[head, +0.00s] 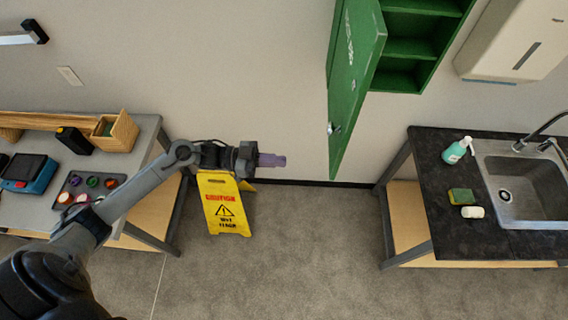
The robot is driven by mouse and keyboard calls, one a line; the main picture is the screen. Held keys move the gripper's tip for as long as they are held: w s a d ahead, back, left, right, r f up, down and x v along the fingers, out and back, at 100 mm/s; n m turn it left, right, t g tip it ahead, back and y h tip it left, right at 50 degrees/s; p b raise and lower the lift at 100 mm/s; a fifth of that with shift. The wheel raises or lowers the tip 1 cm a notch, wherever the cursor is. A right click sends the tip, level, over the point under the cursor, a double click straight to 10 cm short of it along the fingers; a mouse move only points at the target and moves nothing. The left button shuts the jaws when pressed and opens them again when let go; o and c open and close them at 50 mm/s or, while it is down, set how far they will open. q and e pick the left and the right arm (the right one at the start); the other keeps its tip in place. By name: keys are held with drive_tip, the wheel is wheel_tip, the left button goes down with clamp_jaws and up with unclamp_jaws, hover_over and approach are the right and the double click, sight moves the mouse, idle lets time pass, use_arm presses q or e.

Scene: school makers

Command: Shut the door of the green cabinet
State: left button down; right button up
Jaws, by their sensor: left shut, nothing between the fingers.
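The green cabinet (409,48) hangs on the wall at the top, with empty-looking shelves showing through its open front. Its green door (352,75) stands wide open on the cabinet's left side and sticks out from the wall. A small metal knob or lock (335,129) sits low on the door. My left gripper (284,160) is shut and empty. It points right, to the left of the door's lower end and apart from it. My right gripper is not in view.
A yellow caution sign (224,205) stands on the floor below my left gripper. A workbench (145,132) with tools is at left. A dark counter (430,165) with a sink (515,180) is at right.

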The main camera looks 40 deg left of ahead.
use_arm(q)
drive_tip(key=p, duration=0.3)
approach(332, 165)
drive_tip(key=x, duration=0.5)
drive_tip(key=shift+w+d, duration=0.15)
drive_tip(key=shift+w, duration=0.05)
drive_tip(key=shift+w+d, duration=0.3)
drive_tip(key=shift+d, duration=0.15)
drive_tip(key=shift+d+f, duration=0.1)
drive_tip(key=shift+d, duration=0.05)
drive_tip(key=shift+w, duration=0.1)
